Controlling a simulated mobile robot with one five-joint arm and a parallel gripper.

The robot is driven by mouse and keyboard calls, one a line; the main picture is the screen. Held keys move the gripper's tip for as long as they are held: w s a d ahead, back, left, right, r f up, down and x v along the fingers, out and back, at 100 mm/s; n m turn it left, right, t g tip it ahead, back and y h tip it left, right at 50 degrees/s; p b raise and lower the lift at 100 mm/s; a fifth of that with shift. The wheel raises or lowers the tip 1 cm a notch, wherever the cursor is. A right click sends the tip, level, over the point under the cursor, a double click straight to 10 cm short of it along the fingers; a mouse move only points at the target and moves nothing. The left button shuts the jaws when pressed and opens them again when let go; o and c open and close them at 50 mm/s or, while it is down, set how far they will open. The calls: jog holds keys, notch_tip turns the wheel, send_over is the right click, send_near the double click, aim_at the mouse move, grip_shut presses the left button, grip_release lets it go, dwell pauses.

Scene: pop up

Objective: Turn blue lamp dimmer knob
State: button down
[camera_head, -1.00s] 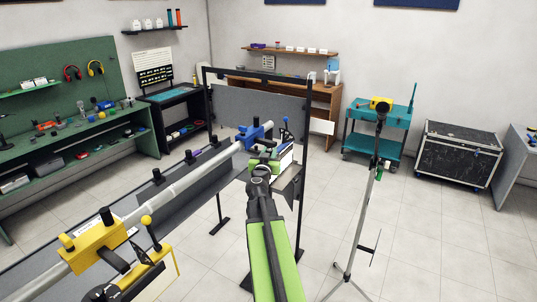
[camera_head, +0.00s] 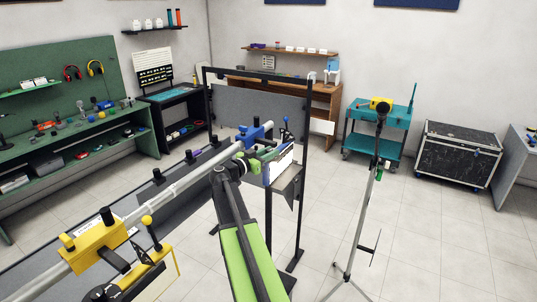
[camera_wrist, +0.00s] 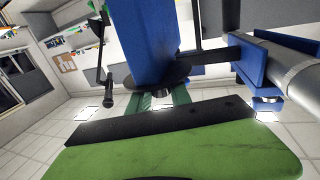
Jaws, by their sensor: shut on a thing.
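The blue lamp (camera_wrist: 150,42) hangs above my gripper in the wrist view, with a dark disc under its lower end. My gripper (camera_wrist: 166,97) has its green fingers up at the underside of that disc. They are shut on the dimmer knob (camera_wrist: 162,93), which is mostly hidden between them. In the head view the blue lamp (camera_head: 281,167) hangs from the grey pipe by a blue clamp (camera_head: 254,133), and my gripper (camera_head: 260,159) is at its left side.
A yellow lamp (camera_head: 100,247) is clamped on the near end of the pipe (camera_head: 185,185). A dark metal frame (camera_head: 305,140) stands just behind the blue lamp. A tripod (camera_head: 366,200) stands to the right, with open floor around it.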

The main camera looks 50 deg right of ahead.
jog(key=shift+d, duration=0.1)
dwell(0.3)
jog(key=c, duration=1.2)
grip_release()
jog(key=shift+s+d, duration=0.1)
jog(key=a, duration=0.7)
jog(key=shift+a, duration=0.35)
